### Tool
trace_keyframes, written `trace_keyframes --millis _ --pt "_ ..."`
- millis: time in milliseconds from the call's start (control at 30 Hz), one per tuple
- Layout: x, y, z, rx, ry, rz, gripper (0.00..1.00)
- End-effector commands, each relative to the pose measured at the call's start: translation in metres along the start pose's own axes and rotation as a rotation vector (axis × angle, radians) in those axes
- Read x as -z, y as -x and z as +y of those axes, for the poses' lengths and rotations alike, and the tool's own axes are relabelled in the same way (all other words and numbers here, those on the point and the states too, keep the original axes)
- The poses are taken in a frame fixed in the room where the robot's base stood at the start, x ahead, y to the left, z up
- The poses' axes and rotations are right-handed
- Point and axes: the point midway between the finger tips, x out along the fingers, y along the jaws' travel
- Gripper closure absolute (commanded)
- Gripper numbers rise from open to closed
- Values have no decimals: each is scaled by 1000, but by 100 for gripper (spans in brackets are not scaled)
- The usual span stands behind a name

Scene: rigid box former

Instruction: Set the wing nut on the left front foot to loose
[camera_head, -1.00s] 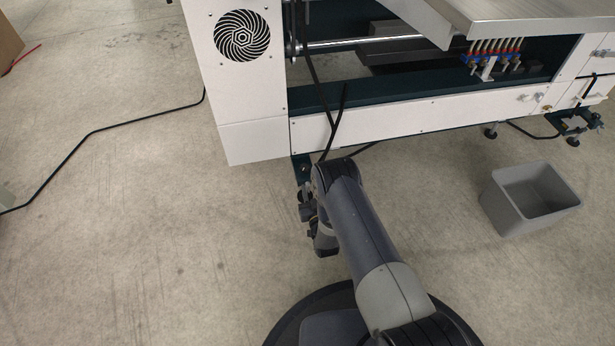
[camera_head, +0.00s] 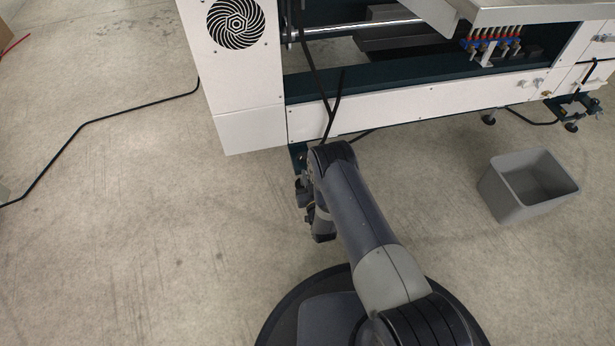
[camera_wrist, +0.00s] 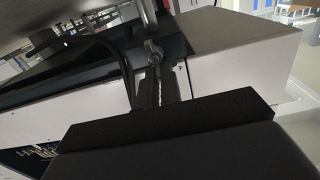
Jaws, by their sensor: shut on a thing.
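The wing nut (camera_wrist: 153,50) is a small grey metal piece on a threaded stem, at the upper middle of the wrist view. My gripper (camera_wrist: 159,76) reaches up to it from below, its dark fingers on either side of the stem. It is shut on the wing nut; the exact contact is small and dark. In the head view the dark green foot bracket (camera_head: 298,153) shows under the machine's near left corner. My arm hides most of the foot there, and the wing nut and fingertips cannot be made out.
The white machine (camera_head: 250,130) with a round fan grille stands close above the foot. Black cables (camera_head: 331,110) hang beside my arm. A grey bin (camera_head: 505,200) stands on the floor at right. A black cable (camera_head: 110,118) crosses the open floor at left.

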Motion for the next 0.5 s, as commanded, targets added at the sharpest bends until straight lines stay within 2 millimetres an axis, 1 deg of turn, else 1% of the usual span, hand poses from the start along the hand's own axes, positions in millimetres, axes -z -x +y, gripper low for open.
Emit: trace_keyframes --millis 267,500 --pt "-1 0 -1 0 35 -4 100" --pt "-2 1 -3 1 169 -4 100"
